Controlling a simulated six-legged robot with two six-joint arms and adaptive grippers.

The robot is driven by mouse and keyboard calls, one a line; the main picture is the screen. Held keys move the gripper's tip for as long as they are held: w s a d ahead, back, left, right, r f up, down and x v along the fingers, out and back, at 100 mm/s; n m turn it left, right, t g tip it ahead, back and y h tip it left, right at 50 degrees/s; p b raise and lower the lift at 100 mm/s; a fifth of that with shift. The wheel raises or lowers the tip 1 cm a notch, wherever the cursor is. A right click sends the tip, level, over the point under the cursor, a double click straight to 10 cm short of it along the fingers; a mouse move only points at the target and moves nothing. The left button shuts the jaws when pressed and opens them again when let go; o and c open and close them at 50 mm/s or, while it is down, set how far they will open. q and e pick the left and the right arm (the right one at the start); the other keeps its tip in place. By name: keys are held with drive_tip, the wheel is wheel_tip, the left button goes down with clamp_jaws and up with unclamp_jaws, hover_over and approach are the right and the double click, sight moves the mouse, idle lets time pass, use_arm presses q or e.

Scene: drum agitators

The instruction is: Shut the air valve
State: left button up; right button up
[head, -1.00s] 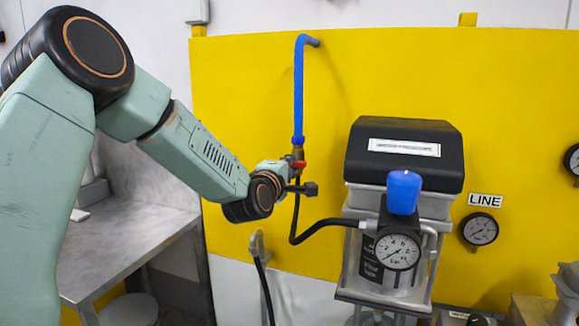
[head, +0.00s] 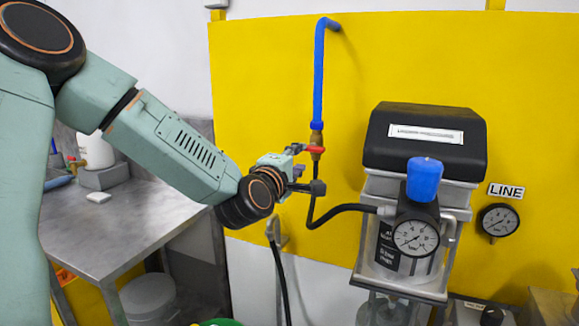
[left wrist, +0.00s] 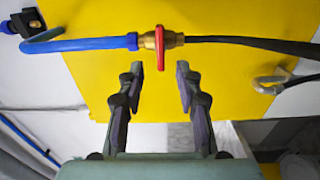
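The air valve (head: 316,140) is a brass body with a red handle (head: 317,149), below a blue pipe and above a black hose. In the left wrist view the red handle (left wrist: 160,47) lies crosswise to the pipe line, which runs left to right there. My left gripper (head: 308,168) is beside the valve in the head view. In the left wrist view the left gripper (left wrist: 160,72) is open and empty, its fingertips apart on either side of the handle's near end. I cannot tell how much depth separates them. My right gripper is not in view.
A drum unit with a black top (head: 425,135), blue knob (head: 425,178) and gauge (head: 415,237) stands right of the valve. The black hose (head: 340,210) runs to it. A second gauge (head: 498,220) sits by the LINE label. A metal table (head: 130,235) stands at left.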

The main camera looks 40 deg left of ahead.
use_arm(q)
drive_tip(key=shift+v, duration=2.25)
drive_tip(key=shift+f, duration=0.1)
drive_tip(key=s+d+f+m+g+h+b, duration=0.25)
drive_tip(key=d+f+m, duration=0.2)
drive_tip(key=f, duration=0.55)
drive_tip(key=s+d+f+m+g+h+b, duration=0.1)
drive_tip(key=s+d+f+m+g+b, duration=0.3)
drive_tip(key=f, duration=0.6)
drive_tip(key=s+d+f+m+g+h, duration=0.1)
drive_tip(key=d+f+m+g, duration=0.3)
drive_tip(key=f, duration=0.6)
drive_tip(key=s+d+f+m+g+b, duration=0.1)
drive_tip(key=s+f+m+g+b, duration=0.2)
drive_tip(key=s+f, duration=1)
drive_tip(key=s+d+f+m+g+b, duration=0.2)
drive_tip(key=s+f+m+g+b, duration=0.2)
drive_tip(key=s+f, duration=1)
wheel_tip(320, 180, down, 3)
drive_tip(key=b, duration=0.3)
drive_tip(key=shift+s+f+m, duration=0.15)
drive_tip(key=shift+f+m, duration=0.1)
drive_tip(key=shift+m, duration=0.1)
drive_tip(key=shift+y, duration=0.25)
